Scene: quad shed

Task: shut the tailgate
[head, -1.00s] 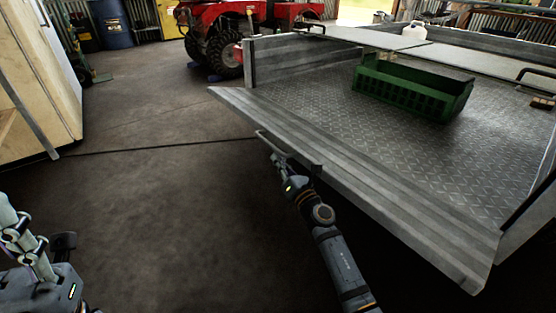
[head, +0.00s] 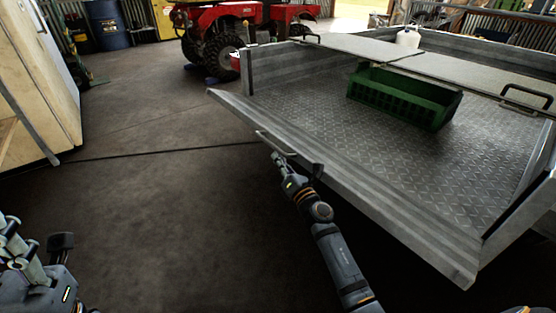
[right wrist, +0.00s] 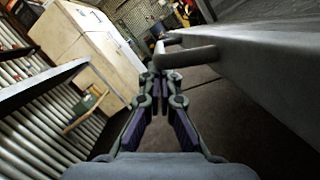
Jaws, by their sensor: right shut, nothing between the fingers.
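The tailgate (head: 350,195) of the grey metal trailer bed hangs out from the bed's near edge, partly raised and tilted outward. Its bar handle (head: 276,144) is on the outer face. My right gripper (head: 279,158) is at this handle, shut with nothing between its fingers. In the right wrist view, the fingertips (right wrist: 158,76) are just below the handle's bar (right wrist: 187,57); whether they touch it I cannot tell. My left gripper (head: 12,238) is at the lower left edge, partly cut off, away from the tailgate.
A green crate (head: 402,97) lies on the bed floor (head: 330,105). A red quad (head: 225,30) stands beyond the trailer. A pale cabinet (head: 35,75) is at left. The floor (head: 165,190) between is clear.

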